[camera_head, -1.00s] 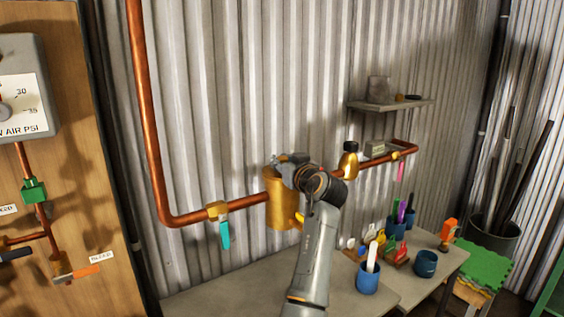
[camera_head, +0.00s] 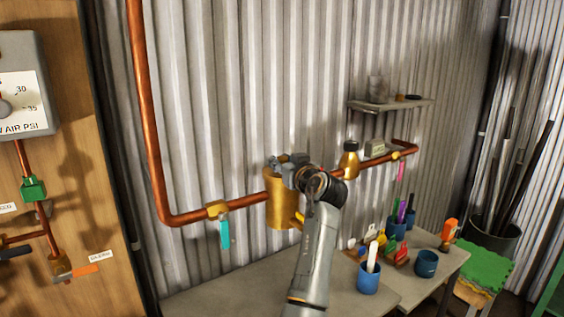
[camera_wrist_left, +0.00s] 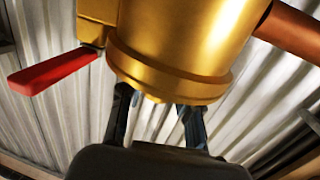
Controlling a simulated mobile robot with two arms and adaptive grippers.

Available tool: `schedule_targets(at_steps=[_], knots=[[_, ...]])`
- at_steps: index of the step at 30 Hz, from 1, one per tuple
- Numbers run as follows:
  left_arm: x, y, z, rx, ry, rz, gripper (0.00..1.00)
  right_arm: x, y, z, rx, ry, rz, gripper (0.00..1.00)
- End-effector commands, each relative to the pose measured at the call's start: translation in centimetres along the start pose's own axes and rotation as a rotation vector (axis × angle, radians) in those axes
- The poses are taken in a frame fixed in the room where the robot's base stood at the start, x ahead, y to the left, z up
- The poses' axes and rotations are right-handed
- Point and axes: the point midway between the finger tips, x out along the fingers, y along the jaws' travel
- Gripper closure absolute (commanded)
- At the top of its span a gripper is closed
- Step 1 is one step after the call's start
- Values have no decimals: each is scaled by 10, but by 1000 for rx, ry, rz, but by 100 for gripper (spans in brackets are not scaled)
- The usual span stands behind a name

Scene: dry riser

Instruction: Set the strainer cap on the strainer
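The strainer is a brass upright cylinder (camera_head: 281,205) joined to the copper pipe in front of the corrugated wall. My left gripper (camera_head: 282,161) lies across its top end, with the arm coming up from below. In the left wrist view the brass body (camera_wrist_left: 180,35) fills the top, with a wide brass rim (camera_wrist_left: 170,75). The two dark fingers (camera_wrist_left: 157,108) stand apart and reach up to this rim. A small brass edge shows between them. The fingertips are partly hidden, and I cannot make out a separate strainer cap or whether the fingers touch it. My right gripper is not in view.
A red lever (camera_wrist_left: 52,72) sticks out beside the brass body. The copper pipe (camera_head: 180,219) carries a valve with a teal handle (camera_head: 225,235) left of the strainer. A brass vessel (camera_head: 349,164) stands to the right. The bench below holds blue cups (camera_head: 368,279) and several tools.

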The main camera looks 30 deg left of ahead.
Motion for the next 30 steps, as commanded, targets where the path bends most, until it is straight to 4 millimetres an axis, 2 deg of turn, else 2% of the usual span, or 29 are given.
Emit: schedule_targets(at_steps=[1,3,14,24,30], knots=[[0,0,1,0,-1,0,56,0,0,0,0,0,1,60],[0,0,1,0,-1,0,44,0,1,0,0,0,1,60],[-4,1,1,0,-2,1,44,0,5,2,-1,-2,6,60],[-57,1,1,-1,-2,3,44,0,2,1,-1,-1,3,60],[-74,0,1,-1,-1,1,44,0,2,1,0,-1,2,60]])
